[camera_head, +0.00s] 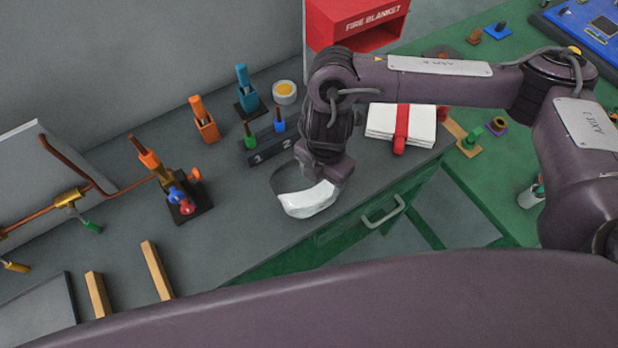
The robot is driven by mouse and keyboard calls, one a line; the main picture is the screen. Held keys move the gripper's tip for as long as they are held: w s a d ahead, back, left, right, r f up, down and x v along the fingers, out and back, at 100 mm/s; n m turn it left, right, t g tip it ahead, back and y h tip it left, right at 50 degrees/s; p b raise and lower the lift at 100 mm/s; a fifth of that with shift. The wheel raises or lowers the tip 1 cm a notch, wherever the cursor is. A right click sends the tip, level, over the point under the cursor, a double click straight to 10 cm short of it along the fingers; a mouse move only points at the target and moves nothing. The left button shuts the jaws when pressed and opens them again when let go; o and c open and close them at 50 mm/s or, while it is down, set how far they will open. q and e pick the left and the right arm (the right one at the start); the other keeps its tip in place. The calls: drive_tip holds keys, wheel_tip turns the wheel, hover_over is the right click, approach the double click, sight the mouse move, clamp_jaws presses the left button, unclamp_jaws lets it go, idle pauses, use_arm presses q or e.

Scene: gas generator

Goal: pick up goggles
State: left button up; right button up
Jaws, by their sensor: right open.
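The goggles (307,200), with a pale clear lens and a dark strap, lie on the grey bench top (240,218) near its front edge. My right gripper (325,178) points down right over the back right part of the goggles. Its fingertips are mostly hidden behind the wrist and the goggles, so I cannot tell whether they touch them. The right gripper is open. My left gripper is not in view.
Behind the goggles stand a numbered dark block (268,143) and an orange holder (204,120). A folded white blanket with a red strap (401,125) lies to the right. A torch on a stand (172,185) and copper piping (75,193) are left. Bench space left of the goggles is clear.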

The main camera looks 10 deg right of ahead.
sight(326, 186)
drive_tip(key=shift+w+d, duration=0.1)
drive_tip(key=shift+d, duration=0.35)
drive_tip(key=shift+f, duration=0.35)
drive_tip(key=shift+s+f, duration=0.2)
drive_tip(key=shift+f, duration=0.6)
drive_tip(key=shift+w+d+f+b, duration=0.1)
drive_tip(key=shift+w+f+b, duration=0.05)
drive_tip(key=shift+f, duration=0.7)
drive_tip(key=shift+w+d+f+b, duration=0.1)
drive_tip(key=shift+f+b, duration=0.05)
drive_tip(key=shift+f, duration=0.75)
drive_tip(key=shift+w+f+b, duration=0.15)
drive_tip(key=shift+f, duration=0.7)
drive_tip(key=shift+c, duration=0.5)
drive_tip(key=c, duration=1)
drive_tip(key=shift+r, duration=0.1)
